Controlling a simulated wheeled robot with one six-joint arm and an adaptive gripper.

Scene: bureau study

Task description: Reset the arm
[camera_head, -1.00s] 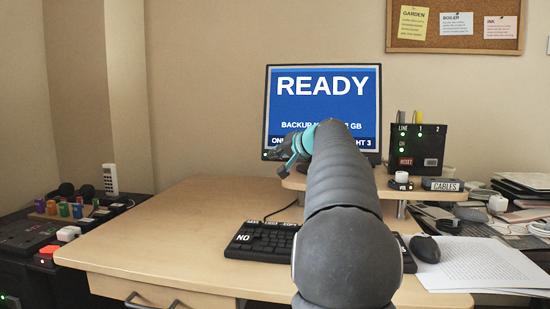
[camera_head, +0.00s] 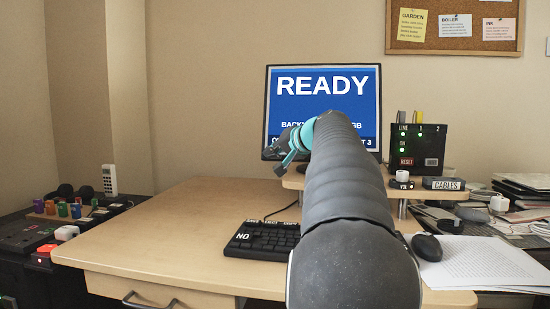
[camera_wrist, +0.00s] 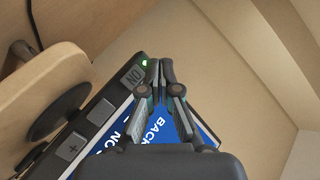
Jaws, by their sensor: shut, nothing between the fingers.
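My gripper (camera_wrist: 159,72) is shut and empty in the wrist view, its two fingertips together. In the head view my arm reaches forward over the desk, and my gripper (camera_head: 290,145) shows only in part at its far end, left of the arm. It is in front of the lower part of the monitor (camera_head: 320,95), whose blue screen reads READY. In the wrist view the monitor's dark frame (camera_wrist: 95,115) lies behind and below the fingers, with a green light near its ON mark.
The desk (camera_head: 170,220) is clear at left. A keyboard (camera_head: 262,240) lies partly behind my arm. A mouse (camera_head: 427,246) and papers (camera_head: 485,265) are at right. A raised shelf (camera_head: 290,182) holds a black box (camera_head: 418,147) with RESET. A cork board (camera_head: 455,25) hangs above.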

